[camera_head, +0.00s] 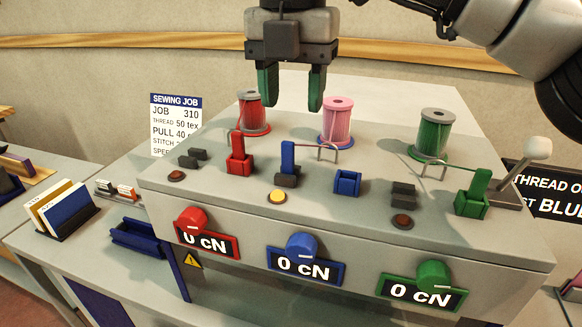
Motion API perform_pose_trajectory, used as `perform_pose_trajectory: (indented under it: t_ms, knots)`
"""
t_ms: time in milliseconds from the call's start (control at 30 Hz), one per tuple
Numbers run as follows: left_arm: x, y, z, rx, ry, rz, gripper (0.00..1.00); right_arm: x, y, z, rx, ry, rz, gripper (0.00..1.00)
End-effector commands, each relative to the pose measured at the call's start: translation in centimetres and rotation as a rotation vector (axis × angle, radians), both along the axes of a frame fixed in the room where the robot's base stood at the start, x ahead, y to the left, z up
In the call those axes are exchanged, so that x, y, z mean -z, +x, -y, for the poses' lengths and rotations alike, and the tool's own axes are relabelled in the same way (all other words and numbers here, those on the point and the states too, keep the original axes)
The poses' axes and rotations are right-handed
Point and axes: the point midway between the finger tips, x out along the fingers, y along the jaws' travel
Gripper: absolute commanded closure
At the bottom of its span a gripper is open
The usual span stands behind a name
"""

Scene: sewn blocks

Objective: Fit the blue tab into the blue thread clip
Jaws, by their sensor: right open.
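The blue tab (288,157) stands upright in a dark holder (287,181) on the grey machine top. The blue thread clip (347,182) is a small open block to the right of the tab, apart from it, and looks empty. My right gripper (291,104) hangs pointing down above and behind the blue tab in the picture, between the red and pink spools. Its two green-tipped fingers are spread apart with nothing between them. My left gripper is not in view.
Red (251,112), pink (338,121) and green (434,133) spools stand behind. A red tab (238,149) stands in a red clip, a green tab (480,182) in a green clip. A wire guide (322,147) stands near the blue tab. A white-knobbed lever (538,149) is far right.

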Motion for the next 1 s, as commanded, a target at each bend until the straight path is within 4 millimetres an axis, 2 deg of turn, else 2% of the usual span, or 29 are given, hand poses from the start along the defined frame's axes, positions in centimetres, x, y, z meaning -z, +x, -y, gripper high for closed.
perform_pose_trajectory:
  t_ms: [100,200,367,633,767,967,1000]
  knots:
    - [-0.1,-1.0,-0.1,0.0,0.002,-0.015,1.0,1.9,0.0,0.0,-0.001,-0.001,-0.003,0.51]
    - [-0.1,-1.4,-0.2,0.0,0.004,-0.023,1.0,3.0,0.1,0.0,0.0,0.0,-0.001,0.51]
    - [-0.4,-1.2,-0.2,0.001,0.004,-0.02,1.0,4.1,0.1,-0.1,-0.001,0.0,-0.002,0.51]
    - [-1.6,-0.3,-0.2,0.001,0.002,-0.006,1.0,7.9,0.5,-0.6,-0.002,0.0,-0.002,0.51]
    - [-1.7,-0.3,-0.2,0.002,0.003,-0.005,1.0,8.7,0.4,-0.6,-0.001,0.002,-0.002,0.51]
    - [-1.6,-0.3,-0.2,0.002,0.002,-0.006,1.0,8.8,0.5,-0.6,-0.001,0.001,-0.001,0.51]
    - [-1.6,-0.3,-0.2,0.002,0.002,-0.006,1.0,8.8,0.5,-0.6,-0.001,0.001,-0.001,0.57]
